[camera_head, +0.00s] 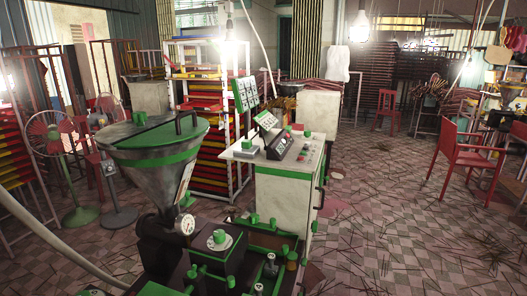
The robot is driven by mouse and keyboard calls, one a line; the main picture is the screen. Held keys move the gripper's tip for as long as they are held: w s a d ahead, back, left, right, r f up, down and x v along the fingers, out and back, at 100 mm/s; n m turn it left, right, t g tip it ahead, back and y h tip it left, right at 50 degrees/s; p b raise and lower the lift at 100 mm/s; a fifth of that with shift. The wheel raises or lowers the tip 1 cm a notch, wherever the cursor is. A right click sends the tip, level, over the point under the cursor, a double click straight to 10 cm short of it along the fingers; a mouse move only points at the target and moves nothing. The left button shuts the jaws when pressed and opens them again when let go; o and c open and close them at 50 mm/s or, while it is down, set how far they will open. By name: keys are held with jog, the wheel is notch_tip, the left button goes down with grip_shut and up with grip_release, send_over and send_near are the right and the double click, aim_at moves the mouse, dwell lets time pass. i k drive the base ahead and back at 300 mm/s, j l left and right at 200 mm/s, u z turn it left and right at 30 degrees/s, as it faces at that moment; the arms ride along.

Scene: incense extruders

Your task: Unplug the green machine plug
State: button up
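A green and dark metal machine (160,155) with a cone-shaped hopper fills the lower left and middle of the head view. A round dial gauge (187,225) is on its body, with several green knobs and fittings around it. A white cabinet (272,195) with green trim and a sloped control panel (285,145) stands just behind it. A pale cable or hose (60,243) runs along the lower left toward the machine. I cannot make out a plug or its socket. My gripper is not in view.
A red chair (468,160) stands at right and a red stool (387,108) farther back. The tiled floor (395,210) at right is mostly open, with thin sticks scattered on it.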

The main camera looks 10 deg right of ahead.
aim_at(246, 144)
jog(key=i+j, duration=0.3)
jog(key=i+u, duration=0.1)
jog(key=u, duration=0.55)
jog(key=i+l+u, duration=0.1)
jog(key=l+u, duration=0.25)
jog(key=l, duration=0.15)
jog(key=l+u, duration=0.75)
jog(key=l, duration=0.8)
jog(key=k+l+u, duration=0.1)
jog(key=l, duration=1.05)
jog(key=k+l+u, duration=0.1)
jog(key=l, duration=0.5)
jog(key=k+l, duration=0.1)
jog(key=l, duration=0.45)
jog(key=l+u, duration=0.1)
jog(key=l, duration=0.45)
jog(key=k, duration=0.05)
